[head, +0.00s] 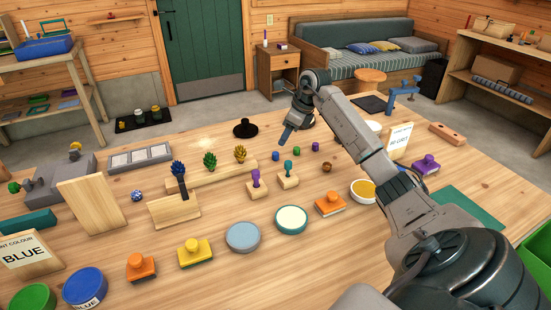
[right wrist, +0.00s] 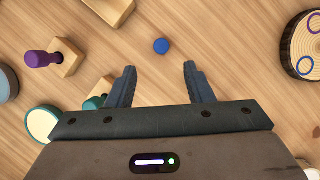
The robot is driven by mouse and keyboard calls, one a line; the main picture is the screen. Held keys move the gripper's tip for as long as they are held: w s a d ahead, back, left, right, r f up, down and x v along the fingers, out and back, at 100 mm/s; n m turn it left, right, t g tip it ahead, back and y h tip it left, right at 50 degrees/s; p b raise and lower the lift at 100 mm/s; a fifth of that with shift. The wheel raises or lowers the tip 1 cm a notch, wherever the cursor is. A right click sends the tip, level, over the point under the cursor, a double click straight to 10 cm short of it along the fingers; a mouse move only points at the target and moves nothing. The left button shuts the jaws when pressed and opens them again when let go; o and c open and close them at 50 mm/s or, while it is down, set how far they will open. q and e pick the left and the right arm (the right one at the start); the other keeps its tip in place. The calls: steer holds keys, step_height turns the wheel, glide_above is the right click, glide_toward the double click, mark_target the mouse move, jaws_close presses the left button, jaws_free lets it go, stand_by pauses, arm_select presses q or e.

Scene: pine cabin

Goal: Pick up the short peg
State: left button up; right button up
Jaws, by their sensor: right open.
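Several small coloured pegs stand on the wooden table; I cannot tell for sure which is the short peg. A small blue peg (head: 276,156) stands near the middle, with a green peg (head: 297,150) and a purple peg (head: 315,146) to its right. My right gripper (head: 287,138) is above the table close to the blue peg, fingers pointing down. In the right wrist view the open, empty jaws (right wrist: 158,76) show the blue peg (right wrist: 161,46) seen from above, just beyond the fingertips and between their lines. My left gripper is not in view.
Two wooden blocks with a purple handle (head: 256,178) and a teal handle (head: 288,167) stand close in front of the pegs. Stamps and round tins crowd the table's front.

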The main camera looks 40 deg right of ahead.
mark_target(276, 153)
steer(key=x, duration=0.3)
steer(key=shift+w+f, duration=0.15)
steer(key=shift+f, duration=0.05)
steer(key=p+x, duration=0.1)
steer(key=x, duration=0.3)
steer(key=shift+p, duration=0.3)
steer(key=shift+w+f, duration=0.2)
steer(key=shift+f, duration=0.2)
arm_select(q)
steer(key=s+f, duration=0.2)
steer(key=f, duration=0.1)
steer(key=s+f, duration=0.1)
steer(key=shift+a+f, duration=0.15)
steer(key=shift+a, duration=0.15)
arm_select(e)
jaws_close()
